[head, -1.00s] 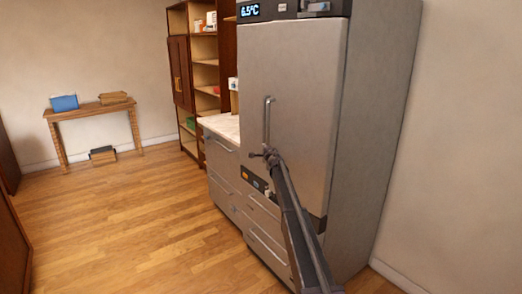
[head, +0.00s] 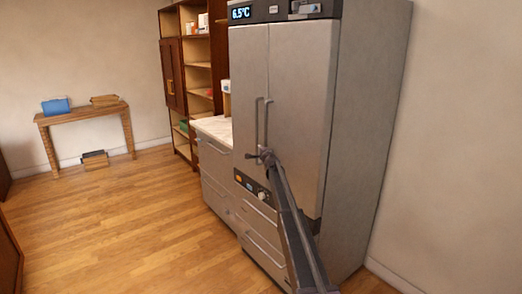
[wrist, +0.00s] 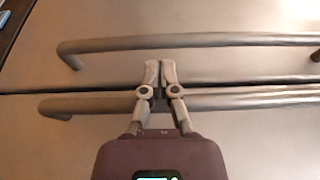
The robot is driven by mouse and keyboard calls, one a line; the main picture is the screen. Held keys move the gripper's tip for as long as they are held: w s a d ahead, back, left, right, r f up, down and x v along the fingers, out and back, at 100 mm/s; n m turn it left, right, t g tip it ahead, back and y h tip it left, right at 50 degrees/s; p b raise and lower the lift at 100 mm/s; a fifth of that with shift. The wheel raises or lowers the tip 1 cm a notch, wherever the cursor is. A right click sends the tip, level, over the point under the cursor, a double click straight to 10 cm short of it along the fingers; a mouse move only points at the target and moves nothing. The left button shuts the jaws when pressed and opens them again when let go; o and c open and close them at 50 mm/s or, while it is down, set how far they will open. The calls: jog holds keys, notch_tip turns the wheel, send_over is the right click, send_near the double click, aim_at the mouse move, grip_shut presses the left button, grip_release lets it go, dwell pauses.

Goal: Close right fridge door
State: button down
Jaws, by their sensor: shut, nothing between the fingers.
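The right fridge door (head: 300,110) is a tall grey metal panel with a vertical bar handle (head: 267,118). It looks flush, or nearly flush, with the left fridge door (head: 246,85), with a thin seam between them. A small remaining gap cannot be ruled out. My gripper (head: 262,157) is at the lower ends of the two handles. In the wrist view my gripper (wrist: 161,66) is shut and empty, its fingertips over the seam. Its fingers cross the lower handle (wrist: 240,103); the upper handle (wrist: 200,41) lies just beyond the tips. Contact cannot be told.
Drawers (head: 262,225) and a control panel (head: 250,185) sit below the doors. A counter (head: 215,130) adjoins the fridge on the left, with a wooden shelf unit (head: 200,75) behind. A side table (head: 80,115) stands far left. The wooden floor (head: 120,225) at left is clear.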

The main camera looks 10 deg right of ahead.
jog(key=s+a, duration=0.6)
jog(key=a, duration=0.6)
jog(key=shift+s, duration=0.15)
jog(key=s+a+f+n+g+y+p, duration=0.1)
jog(key=s+a+f+n+g+y, duration=0.2)
jog(key=s, duration=0.7)
jog(key=s+a+f+n+g, duration=0.1)
jog(key=s+f+n+g, duration=0.15)
jog(key=s+n, duration=0.55)
jog(key=s+a+f+n+g+y+p, duration=0.1)
jog(key=s+f+n+g+y, duration=0.15)
jog(key=s, duration=1.05)
jog(key=s+d+f+n+g+h, duration=0.1)
jog(key=s+d+f+g+h, duration=0.1)
jog(key=s, duration=1)
jog(key=s+d+f+n+g+h+p, duration=0.1)
jog(key=s+d+f+g+h, duration=0.1)
jog(key=s, duration=1)
jog(key=s+d+f+n+g+h+p, duration=0.1)
jog(key=s+d+g, duration=0.4)
jog(key=s, duration=0.7)
jog(key=d+f+h, duration=0.1)
jog(key=d+h, duration=0.1)
jog(key=shift+f+g+h, duration=0.2)
jog(key=shift+g+h, duration=0.15)
jog(key=shift+g, duration=0.05)
